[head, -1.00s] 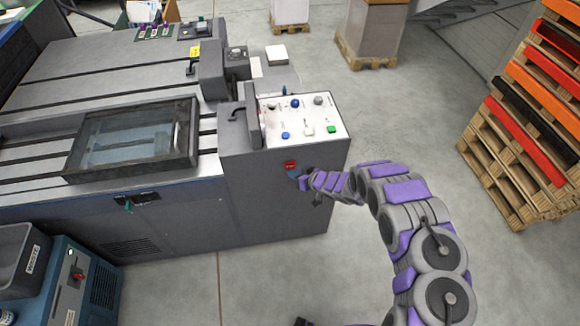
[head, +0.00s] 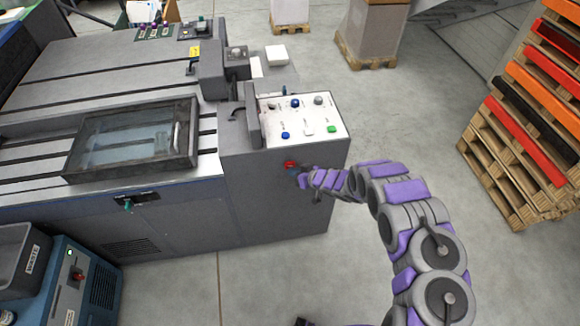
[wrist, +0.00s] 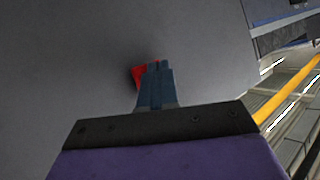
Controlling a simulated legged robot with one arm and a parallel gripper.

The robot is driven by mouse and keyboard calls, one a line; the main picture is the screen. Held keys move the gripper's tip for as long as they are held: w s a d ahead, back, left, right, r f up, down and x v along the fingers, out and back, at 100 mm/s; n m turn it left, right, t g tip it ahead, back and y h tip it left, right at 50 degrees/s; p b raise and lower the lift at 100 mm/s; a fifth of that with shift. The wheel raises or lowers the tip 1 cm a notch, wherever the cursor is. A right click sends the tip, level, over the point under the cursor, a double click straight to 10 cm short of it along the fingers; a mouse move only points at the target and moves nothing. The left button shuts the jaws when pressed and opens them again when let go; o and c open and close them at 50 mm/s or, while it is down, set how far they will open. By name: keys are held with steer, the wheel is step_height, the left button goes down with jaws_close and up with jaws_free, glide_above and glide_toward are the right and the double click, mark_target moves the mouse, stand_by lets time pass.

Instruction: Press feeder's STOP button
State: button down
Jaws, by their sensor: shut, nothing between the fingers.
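The feeder (head: 275,205) is a grey machine body with a white control panel on top. A red button (head: 290,164) sits on its front side face, below the panel. My gripper (head: 299,176) is at that face, just below and right of the red button. In the wrist view, the shut blue fingers (wrist: 155,72) point at the grey face and cover part of the red button (wrist: 138,76), which shows at their left and tips. I cannot tell whether the fingertips touch it.
The white panel (head: 310,108) carries blue, grey, white and green controls. A blue unit (head: 80,285) stands at the lower left. Stacked pallets (head: 520,150) stand at the right. The floor (head: 410,110) between feeder and pallets is clear.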

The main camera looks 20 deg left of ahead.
steer(key=shift+w+a, duration=0.25)
steer(key=shift+w, duration=0.1)
stand_by(0.6)
steer(key=shift+s+d, duration=0.5)
steer(key=shift+s, duration=0.2)
stand_by(0.3)
steer(key=s+d, duration=0.1)
steer(key=s+p, duration=0.1)
steer(key=s, duration=0.1)
steer(key=s+d, duration=0.1)
steer(key=shift+s+d, duration=0.15)
steer(key=shift+d, duration=0.15)
stand_by(0.8)
